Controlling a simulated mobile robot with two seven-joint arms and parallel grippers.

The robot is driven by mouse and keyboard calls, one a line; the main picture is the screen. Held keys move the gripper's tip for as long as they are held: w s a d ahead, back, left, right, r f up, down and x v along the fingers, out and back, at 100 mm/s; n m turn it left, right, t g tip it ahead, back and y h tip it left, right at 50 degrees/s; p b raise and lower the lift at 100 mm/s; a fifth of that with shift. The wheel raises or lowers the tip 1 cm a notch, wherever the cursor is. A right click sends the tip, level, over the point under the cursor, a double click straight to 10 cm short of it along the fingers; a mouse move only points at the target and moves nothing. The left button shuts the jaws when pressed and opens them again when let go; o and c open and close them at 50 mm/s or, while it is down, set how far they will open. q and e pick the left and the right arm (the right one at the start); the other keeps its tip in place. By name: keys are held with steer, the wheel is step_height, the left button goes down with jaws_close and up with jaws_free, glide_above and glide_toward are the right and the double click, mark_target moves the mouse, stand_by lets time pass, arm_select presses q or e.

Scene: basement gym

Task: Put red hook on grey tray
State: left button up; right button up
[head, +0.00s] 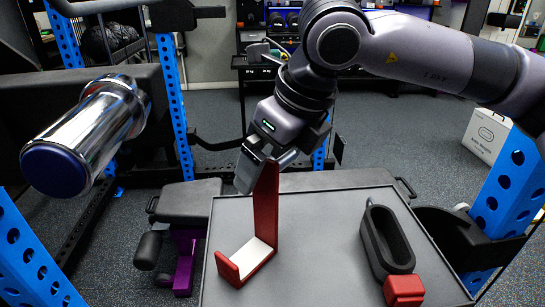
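The red hook (265,215) is an upright red plate with a foot at its bottom, a pale pad on the foot and a short raised lip. It appears over the left part of the grey tray (320,265), a flat surface with a thin dark rim. I cannot tell whether its foot touches the tray. My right gripper (266,166) comes down from above, with its fingers on both sides of the hook's top edge, and looks shut on it. My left gripper is not in view.
A dark oval holder (388,240) with a red block (404,290) at its near end stands on the tray's right side. A chrome bar end (90,135) juts in at left. Blue rack posts (174,105) flank the area. The tray's middle is clear.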

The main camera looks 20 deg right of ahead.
steer(key=p+v, duration=0.1)
steer(key=v, duration=1.1)
steer(key=shift+r, duration=0.15)
